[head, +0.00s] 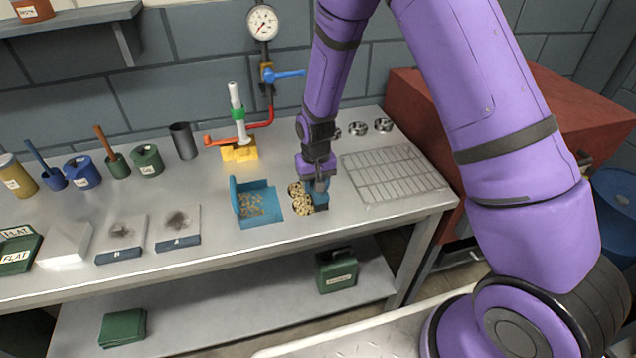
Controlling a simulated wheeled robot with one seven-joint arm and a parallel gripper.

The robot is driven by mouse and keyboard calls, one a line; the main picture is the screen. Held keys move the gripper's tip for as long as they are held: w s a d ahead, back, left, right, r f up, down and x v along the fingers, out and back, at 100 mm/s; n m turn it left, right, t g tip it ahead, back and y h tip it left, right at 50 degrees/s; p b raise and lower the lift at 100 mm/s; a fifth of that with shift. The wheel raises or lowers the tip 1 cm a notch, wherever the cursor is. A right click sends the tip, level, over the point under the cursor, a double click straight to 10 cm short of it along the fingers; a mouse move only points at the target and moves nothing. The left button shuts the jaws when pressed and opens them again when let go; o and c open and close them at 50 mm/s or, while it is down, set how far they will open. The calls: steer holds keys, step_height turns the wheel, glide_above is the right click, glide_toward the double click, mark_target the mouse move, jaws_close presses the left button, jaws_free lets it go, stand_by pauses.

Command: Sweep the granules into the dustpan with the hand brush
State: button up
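The blue dustpan (268,208) lies on the steel bench with its raised back wall on the left. Some tan granules (250,206) lie in it. More granules (301,203) form a thick patch on the bench just right of the dustpan's open edge. My gripper (320,184) points down over the right side of this patch. It appears shut on the blue hand brush (322,199), which stands low at the patch's right side. The fingers are small in view and partly hide the brush, so its bristle contact cannot be made out.
A wire rack (392,173) lies right of the brush. A yellow-based stand (239,152) with red and green fittings is behind the dustpan. Metal rings (358,128) sit at the back. Two dusty plates (178,228) lie to the left. The bench's front strip is clear.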

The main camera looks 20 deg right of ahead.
steer(key=shift+a, duration=0.55)
steer(key=shift+a, duration=0.1)
steer(key=shift+s+a, duration=0.1)
steer(key=shift+a, duration=0.55)
steer(key=shift+a, duration=0.15)
steer(key=shift+a, duration=0.6)
steer(key=shift+a, duration=0.15)
steer(key=shift+a, duration=0.55)
